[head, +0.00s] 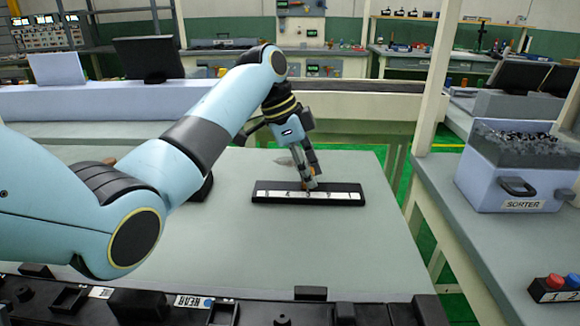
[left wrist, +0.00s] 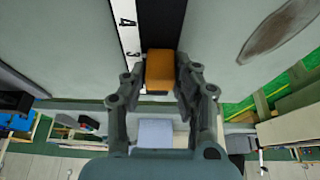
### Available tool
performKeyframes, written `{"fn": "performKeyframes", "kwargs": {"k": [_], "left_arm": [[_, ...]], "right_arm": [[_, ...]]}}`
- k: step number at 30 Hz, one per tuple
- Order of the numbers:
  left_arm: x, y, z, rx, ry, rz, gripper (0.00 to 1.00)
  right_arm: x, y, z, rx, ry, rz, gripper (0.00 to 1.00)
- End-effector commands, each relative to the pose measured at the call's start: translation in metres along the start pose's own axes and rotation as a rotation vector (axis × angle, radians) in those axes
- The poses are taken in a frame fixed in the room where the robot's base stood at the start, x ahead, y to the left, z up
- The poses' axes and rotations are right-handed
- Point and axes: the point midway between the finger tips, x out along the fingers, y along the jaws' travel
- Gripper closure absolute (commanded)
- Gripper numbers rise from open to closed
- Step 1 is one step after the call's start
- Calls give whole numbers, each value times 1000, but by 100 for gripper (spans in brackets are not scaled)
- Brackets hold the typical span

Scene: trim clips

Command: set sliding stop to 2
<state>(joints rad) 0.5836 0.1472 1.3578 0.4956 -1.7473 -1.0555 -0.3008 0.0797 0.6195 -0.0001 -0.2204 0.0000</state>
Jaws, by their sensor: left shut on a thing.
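The sliding stop is an orange-brown block (left wrist: 160,70) on a black rail (head: 259,193) with a white number strip (head: 345,196) along it. In the head view the rail lies on the grey-green table, and the numerals are too small to read surely. In the left wrist view the strip (left wrist: 128,34) shows a 4 and a 3. The block sits beside the strip, its far edge near the 3; marks beyond the 3 are hidden by my fingers. My left gripper (head: 312,186) points down at the rail; its fingers (left wrist: 160,82) are shut on the block. My right gripper is out of view.
A flat grey oval (left wrist: 280,30) lies on the table (head: 230,245) beside the rail. A blue-grey bin marked SORTER (head: 480,185) and a red and blue button box (head: 556,287) stand on the right bench. Dark fixtures line the near edge. The table in front of the rail is clear.

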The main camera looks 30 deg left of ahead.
Motion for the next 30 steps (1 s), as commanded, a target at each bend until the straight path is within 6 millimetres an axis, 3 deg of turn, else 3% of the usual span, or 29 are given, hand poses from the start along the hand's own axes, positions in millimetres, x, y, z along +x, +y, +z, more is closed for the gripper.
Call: {"fn": "performKeyframes", "kwargs": {"k": [1, 6, 16, 17, 21, 30], "left_arm": [[2, 1, -14, -1, 4, 3, 100], [13, 1, -36, 0, 1, 1, 100], [15, 0, -38, 1, -1, 0, 100], [15, 0, -38, 1, -1, 0, 71], [15, 0, -38, 1, -1, 0, 52], [14, 0, -38, 1, 0, 0, 50]], "right_arm": [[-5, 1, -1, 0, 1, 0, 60], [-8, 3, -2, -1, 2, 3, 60], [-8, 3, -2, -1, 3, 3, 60], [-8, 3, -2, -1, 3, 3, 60], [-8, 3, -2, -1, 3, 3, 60], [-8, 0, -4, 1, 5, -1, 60]]}}
